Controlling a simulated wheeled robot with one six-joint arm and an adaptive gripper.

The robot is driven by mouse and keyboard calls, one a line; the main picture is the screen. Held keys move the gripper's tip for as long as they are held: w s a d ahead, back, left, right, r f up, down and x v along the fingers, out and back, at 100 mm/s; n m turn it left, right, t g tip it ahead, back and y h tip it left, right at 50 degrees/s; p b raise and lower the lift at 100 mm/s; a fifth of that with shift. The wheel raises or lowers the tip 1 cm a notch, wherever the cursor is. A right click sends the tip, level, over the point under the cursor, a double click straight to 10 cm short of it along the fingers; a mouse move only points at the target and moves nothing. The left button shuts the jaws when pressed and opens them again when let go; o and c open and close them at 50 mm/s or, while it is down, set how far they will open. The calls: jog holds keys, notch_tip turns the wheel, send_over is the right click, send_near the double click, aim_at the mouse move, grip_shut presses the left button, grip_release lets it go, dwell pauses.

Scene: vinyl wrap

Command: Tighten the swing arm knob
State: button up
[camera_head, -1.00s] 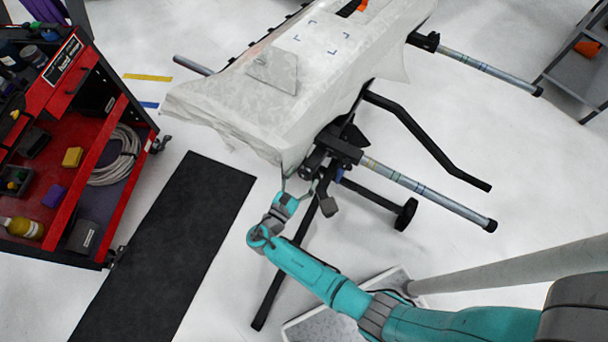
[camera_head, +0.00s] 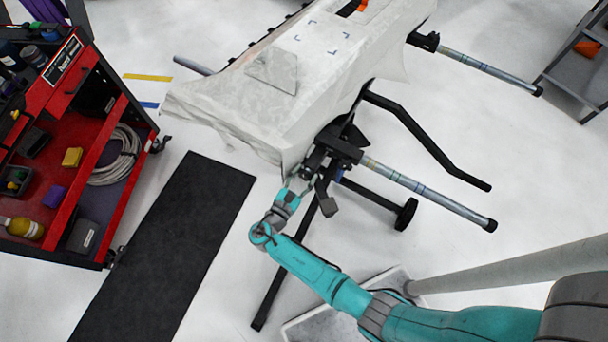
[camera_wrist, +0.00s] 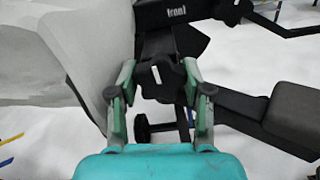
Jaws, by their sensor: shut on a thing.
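My gripper (camera_wrist: 160,88) has its two green fingers on either side of a black knob (camera_wrist: 157,80) with a small white mark, and it is shut on it. In the head view my gripper (camera_head: 303,180) is at the front end of the stand, just below the draped panel's near corner. The knob is too small and covered to make out there. The black swing arm (camera_head: 340,150) with its metal tube (camera_head: 425,192) reaches out to the right from beside my gripper.
A white wrapped panel (camera_head: 270,110) lies on the stand and its loose edge hangs close to my gripper. A black pad (camera_wrist: 293,118) sits right of my fingers. A red tool cart (camera_head: 130,110) and black floor mat (camera_head: 190,230) are at left.

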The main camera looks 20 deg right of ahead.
jog(key=shift+m, duration=0.3)
jog(key=o, duration=1.2)
jog(key=v, duration=1.2)
